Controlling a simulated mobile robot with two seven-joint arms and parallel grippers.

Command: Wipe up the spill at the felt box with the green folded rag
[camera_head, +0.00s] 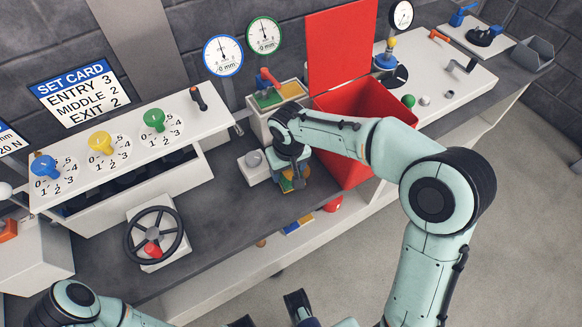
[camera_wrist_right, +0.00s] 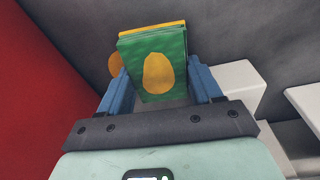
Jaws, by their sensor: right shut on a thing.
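My right gripper (camera_head: 290,180) is shut on the green folded rag (camera_wrist_right: 157,68), which has a yellow oval on its face and a yellow edge. The rag sits between the blue fingers in the right wrist view. In the head view it is mostly hidden by the gripper, low over the dark bench just in front of the felt box (camera_head: 257,124), a pale box with green and yellow tops. An orange round patch (camera_wrist_right: 115,64), perhaps the spill, shows partly behind the rag. I cannot tell whether the rag touches the bench. Dark parts at the bottom edge may be my left gripper.
A red open bin (camera_head: 345,175) with a raised lid stands right of my right gripper. A small white block with a grey knob (camera_head: 254,160) is close on its left. A handwheel (camera_head: 153,235) stands at the front left. Bare dark bench (camera_head: 225,225) lies between.

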